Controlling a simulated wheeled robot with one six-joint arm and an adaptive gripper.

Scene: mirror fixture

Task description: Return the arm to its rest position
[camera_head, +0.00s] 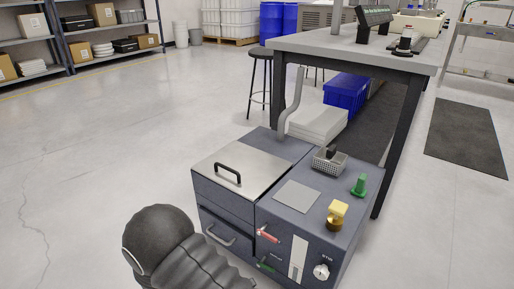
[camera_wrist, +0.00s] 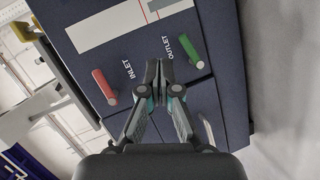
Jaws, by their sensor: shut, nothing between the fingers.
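My gripper (camera_wrist: 160,80) shows in the wrist view with its fingers together and nothing between them. It points at the front panel of a dark blue-grey machine (camera_wrist: 150,50), between the red INLET handle (camera_wrist: 104,87) and the green OUTLET handle (camera_wrist: 190,51). I cannot tell how far the fingertips are from the panel. In the head view, part of my dark arm is at the bottom left, in front of the machine (camera_head: 296,222), and my gripper is not visible. The red handle (camera_head: 268,235) and green handle (camera_head: 265,264) show just right of the arm.
The machine has a steel lid (camera_head: 240,166) with a black handle, a wire basket (camera_head: 329,161), and green and yellow knobs on top. A workbench (camera_head: 350,45) stands behind it, with a stool (camera_head: 261,75) beside it. Floor at left is clear.

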